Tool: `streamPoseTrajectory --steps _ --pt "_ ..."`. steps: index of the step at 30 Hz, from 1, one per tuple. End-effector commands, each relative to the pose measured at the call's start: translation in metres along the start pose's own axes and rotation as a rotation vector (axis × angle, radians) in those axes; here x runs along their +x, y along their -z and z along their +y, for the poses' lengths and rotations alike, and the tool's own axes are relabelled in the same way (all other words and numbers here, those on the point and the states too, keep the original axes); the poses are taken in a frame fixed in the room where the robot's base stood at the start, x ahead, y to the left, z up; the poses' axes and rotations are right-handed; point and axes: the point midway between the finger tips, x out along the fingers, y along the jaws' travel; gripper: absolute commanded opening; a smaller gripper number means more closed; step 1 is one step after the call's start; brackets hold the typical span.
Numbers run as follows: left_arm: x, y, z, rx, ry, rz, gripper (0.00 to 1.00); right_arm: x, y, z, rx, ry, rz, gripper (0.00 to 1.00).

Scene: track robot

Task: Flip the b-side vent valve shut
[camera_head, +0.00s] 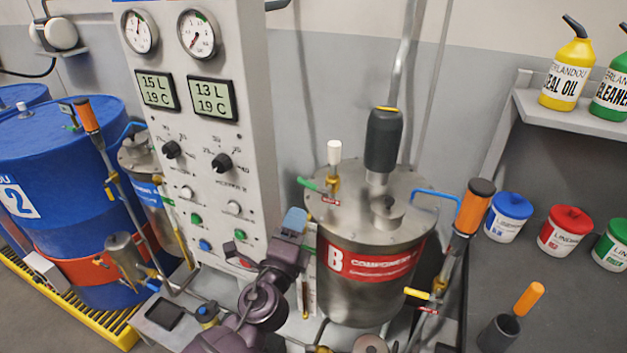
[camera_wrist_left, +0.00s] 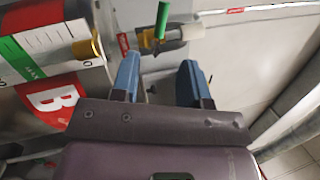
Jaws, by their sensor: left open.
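The B tank (camera_head: 370,240) is a steel drum with a red "COMPONENT B" band. On the left of its lid sits a small brass valve (camera_head: 332,185) with a green lever (camera_head: 309,185) pointing left and a red tag beside it. I take this as the b-side vent valve, though the tag is unreadable. In the left wrist view a green lever (camera_wrist_left: 162,20) on brass stands beyond the fingers. My left gripper (camera_head: 294,222) has blue fingertips, left of the tank and below the lever. In the wrist view my left gripper (camera_wrist_left: 158,78) is open, with nothing between its fingers. My right gripper is not seen.
A control panel (camera_head: 205,130) with gauges and knobs stands close left of the gripper. A dark motor (camera_head: 383,140) rises from the lid. A blue pipe handle (camera_head: 434,196) and an orange-capped rod (camera_head: 475,205) stand at the tank's right. Blue drums (camera_head: 70,160) are far left.

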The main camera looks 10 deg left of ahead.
Motion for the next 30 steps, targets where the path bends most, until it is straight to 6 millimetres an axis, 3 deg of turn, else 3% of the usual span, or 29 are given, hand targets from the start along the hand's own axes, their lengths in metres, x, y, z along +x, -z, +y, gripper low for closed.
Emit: streamPoseTrajectory --steps 5,21,30 --pt "0.011 -0.001 -0.001 0.01 0.001 0.0 0.41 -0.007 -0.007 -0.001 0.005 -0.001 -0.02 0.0" --pt "0.091 0.0 -0.001 0.008 -0.001 0.0 0.41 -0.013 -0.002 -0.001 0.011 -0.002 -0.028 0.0" --pt "0.108 -0.001 0.0 0.006 -0.002 -0.001 0.41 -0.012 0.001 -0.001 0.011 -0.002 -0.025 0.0"
